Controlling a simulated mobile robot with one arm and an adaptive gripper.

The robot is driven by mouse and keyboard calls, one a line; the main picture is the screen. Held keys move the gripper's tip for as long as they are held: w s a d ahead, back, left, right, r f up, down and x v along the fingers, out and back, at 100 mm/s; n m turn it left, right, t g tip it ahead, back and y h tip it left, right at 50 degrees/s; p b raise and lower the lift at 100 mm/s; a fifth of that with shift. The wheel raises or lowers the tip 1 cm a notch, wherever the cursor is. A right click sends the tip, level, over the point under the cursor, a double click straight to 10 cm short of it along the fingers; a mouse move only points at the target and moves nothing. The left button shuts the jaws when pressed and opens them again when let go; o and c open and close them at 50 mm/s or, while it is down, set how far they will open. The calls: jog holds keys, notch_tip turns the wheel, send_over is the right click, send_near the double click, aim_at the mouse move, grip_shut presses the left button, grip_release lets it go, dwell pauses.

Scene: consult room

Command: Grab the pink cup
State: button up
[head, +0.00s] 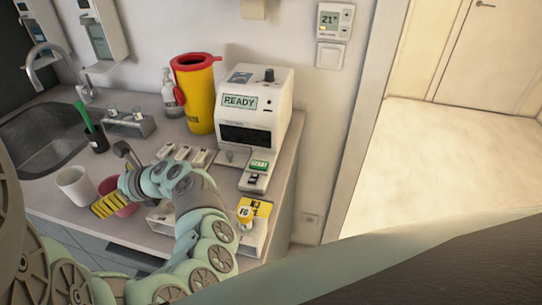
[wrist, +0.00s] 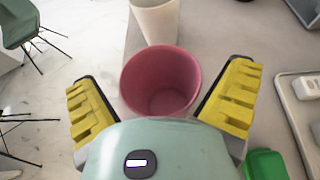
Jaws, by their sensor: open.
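The pink cup (wrist: 161,80) stands upright on the counter in the wrist view, its open mouth facing me and its inside empty. My gripper (wrist: 163,95) is open, with one yellow-padded finger on each side of the cup. Gaps show between the cup and both fingers, so I see no contact. In the head view the pink cup (head: 117,192) is partly hidden behind my gripper (head: 118,195), near the counter's front edge.
A white cup (head: 75,185) stands just left of the pink cup; in the wrist view the white cup (wrist: 156,20) is just beyond it. A sink (head: 45,140), a green brush in a dark holder (head: 97,141), a yellow bin (head: 197,98) and a white machine (head: 255,105) stand behind.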

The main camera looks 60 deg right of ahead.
jog(key=shift+f, duration=0.1)
jog(key=c, duration=1.2)
